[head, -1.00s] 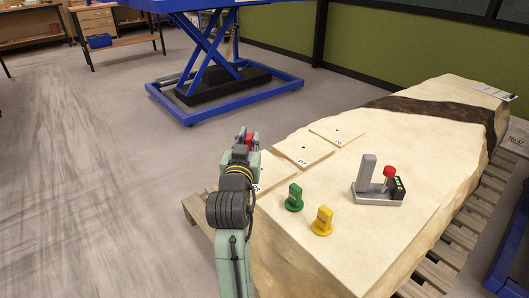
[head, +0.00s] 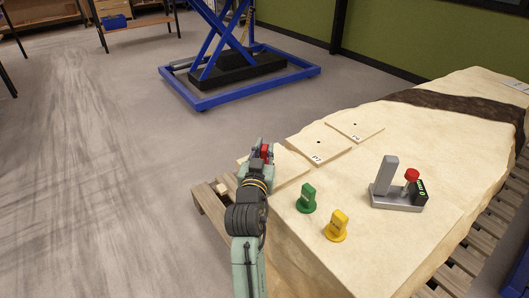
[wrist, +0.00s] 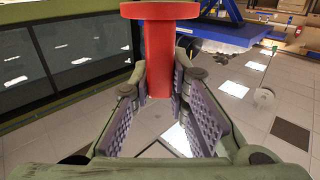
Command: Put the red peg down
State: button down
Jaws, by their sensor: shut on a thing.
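The red peg (head: 265,152) is in my gripper (head: 262,155), near the left edge of the pale stone block. In the wrist view the red peg (wrist: 157,60) is a red cylinder with a wider disc at its top edge. The fingers of my gripper (wrist: 158,80), with purple ribbed pads, are shut on it from both sides. In the head view my gripper partly covers the nearest pale square plate (head: 288,172). Whether the peg touches that plate, and whether the plate has a hole there, is hidden.

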jog(key=shift+f, duration=0.25)
jog(key=shift+f, duration=0.2)
jog(key=c, duration=1.5)
grip_release()
jog(key=shift+c, duration=0.2)
